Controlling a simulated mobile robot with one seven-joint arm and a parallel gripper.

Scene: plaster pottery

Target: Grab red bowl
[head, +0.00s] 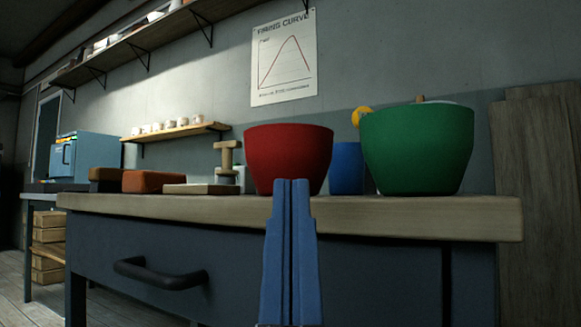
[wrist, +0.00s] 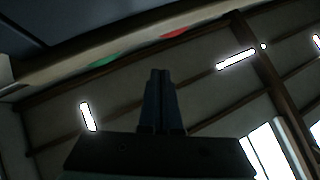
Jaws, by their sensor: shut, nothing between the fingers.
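The red bowl (head: 289,153) stands upright on the light wooden worktop (head: 400,215), near its front edge. My gripper (head: 291,182) is shut and empty, pointing up in front of the worktop edge. In the head view its tips overlap the lower part of the red bowl; I cannot tell the gap in depth. In the wrist view my gripper (wrist: 161,72) shows with its fingers together. A small sliver of red (wrist: 174,33), likely the red bowl, shows past the worktop edge there.
A green bowl (head: 418,150) stands right of the red bowl, with a blue cup (head: 347,168) between them, farther back. Clay blocks (head: 150,181) and a flat board (head: 200,189) lie at left. A drawer handle (head: 160,274) juts from the front below the worktop.

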